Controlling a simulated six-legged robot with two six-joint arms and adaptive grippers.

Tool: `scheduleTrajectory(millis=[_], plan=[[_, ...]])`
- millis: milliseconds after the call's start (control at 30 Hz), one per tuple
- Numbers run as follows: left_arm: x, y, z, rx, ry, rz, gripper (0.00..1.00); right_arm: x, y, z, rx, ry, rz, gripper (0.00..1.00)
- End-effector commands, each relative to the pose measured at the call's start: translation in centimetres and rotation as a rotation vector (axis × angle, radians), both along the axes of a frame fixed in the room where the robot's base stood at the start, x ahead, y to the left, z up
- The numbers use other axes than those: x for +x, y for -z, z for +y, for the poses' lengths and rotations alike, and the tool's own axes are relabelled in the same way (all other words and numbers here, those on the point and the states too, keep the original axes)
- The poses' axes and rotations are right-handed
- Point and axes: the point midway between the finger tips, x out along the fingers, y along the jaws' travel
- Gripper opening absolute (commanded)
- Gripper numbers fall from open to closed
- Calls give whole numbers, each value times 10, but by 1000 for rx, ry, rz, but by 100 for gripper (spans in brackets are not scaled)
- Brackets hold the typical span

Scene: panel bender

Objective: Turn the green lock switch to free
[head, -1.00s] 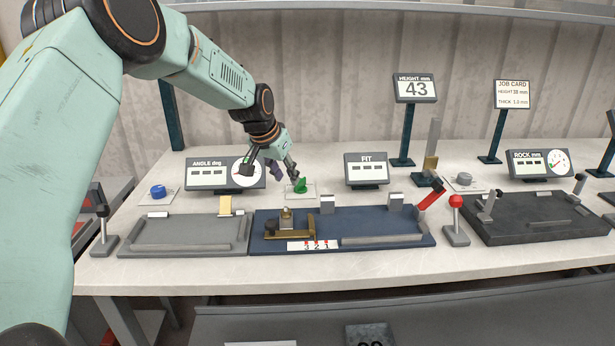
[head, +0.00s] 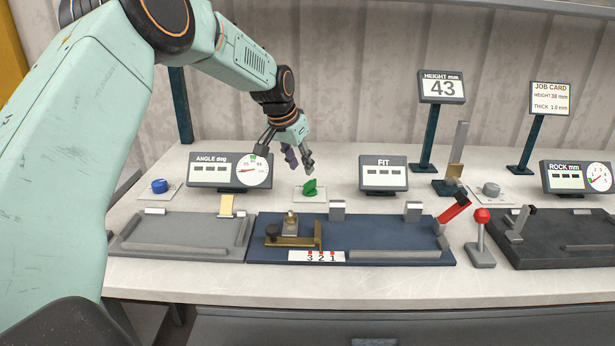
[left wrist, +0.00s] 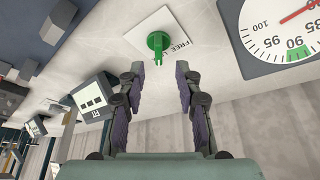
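The green lock switch (head: 310,187) stands on a small white plate (head: 299,195) on the bench, between the angle and fit displays. In the left wrist view the switch (left wrist: 158,42) lies just beyond the fingertips, roughly midway between them. The word FREE shows on its plate (left wrist: 178,30), partly covered by the knob. My left gripper (head: 299,165) is above and slightly behind the switch, apart from it. In the left wrist view its fingers (left wrist: 160,75) are spread with nothing between them. My right gripper is not in view.
The angle display (head: 209,171) with its dial stands left of the switch, and the fit display (head: 384,174) stands right. A blue knob (head: 160,186) is farther left. The blue fixture (head: 375,235) lies in front, with a red-handled lever (head: 454,210) at its right.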

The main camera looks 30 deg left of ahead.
Motion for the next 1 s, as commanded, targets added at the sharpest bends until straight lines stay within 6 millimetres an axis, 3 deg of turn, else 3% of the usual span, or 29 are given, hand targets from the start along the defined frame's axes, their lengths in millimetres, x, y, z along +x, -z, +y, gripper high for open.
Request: scheduleTrajectory(millis=[100, 300, 700, 1000], plan=[[9, 23, -2, 3, 0, 5, 34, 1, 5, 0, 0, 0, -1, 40], [18, 44, -3, 3, 1, 2, 34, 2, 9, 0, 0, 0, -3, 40], [25, 51, -4, 2, 2, 2, 34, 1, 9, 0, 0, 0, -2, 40], [25, 50, -4, 2, 1, 0, 9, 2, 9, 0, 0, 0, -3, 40]])
